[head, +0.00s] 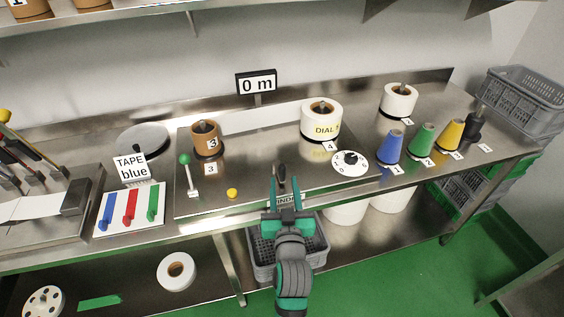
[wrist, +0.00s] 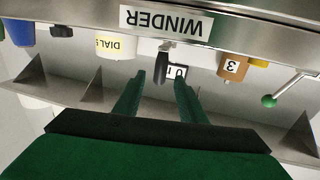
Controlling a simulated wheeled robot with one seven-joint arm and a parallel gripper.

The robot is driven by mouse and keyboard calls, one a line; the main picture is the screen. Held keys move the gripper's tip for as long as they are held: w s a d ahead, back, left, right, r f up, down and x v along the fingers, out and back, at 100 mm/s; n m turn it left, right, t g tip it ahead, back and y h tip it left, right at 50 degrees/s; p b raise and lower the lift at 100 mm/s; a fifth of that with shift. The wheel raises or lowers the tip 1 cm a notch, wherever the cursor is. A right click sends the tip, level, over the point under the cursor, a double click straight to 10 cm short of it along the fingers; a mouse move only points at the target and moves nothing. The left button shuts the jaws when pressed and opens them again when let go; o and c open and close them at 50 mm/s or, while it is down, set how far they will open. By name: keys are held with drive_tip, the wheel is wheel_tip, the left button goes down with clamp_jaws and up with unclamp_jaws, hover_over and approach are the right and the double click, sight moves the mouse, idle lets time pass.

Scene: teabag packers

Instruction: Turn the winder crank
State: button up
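The winder crank's black handle (head: 282,174) stands at the front edge of the steel bench, and it also shows in the wrist view (wrist: 162,66) below its short metal arm. My gripper (head: 286,192) is at the crank. Its two green fingers stand apart in the wrist view (wrist: 160,80), one on each side of the handle, with visible gaps. No contact shows. The WINDER label (wrist: 168,22) is on the bench front; my gripper partly hides it in the head view. A display above the bench (head: 256,84) reads "0 m".
A green-knobbed lever (head: 188,174) and a yellow button (head: 232,193) are left of the crank. A white dial (head: 350,162) is to its right. Paper rolls and coloured cones stand farther right. A grey crate (head: 265,262) is below the bench.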

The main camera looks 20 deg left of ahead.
drive_tip(key=x, duration=1)
drive_tip(key=shift+w, duration=0.1)
drive_tip(key=shift+f, duration=0.1)
clamp_jaws()
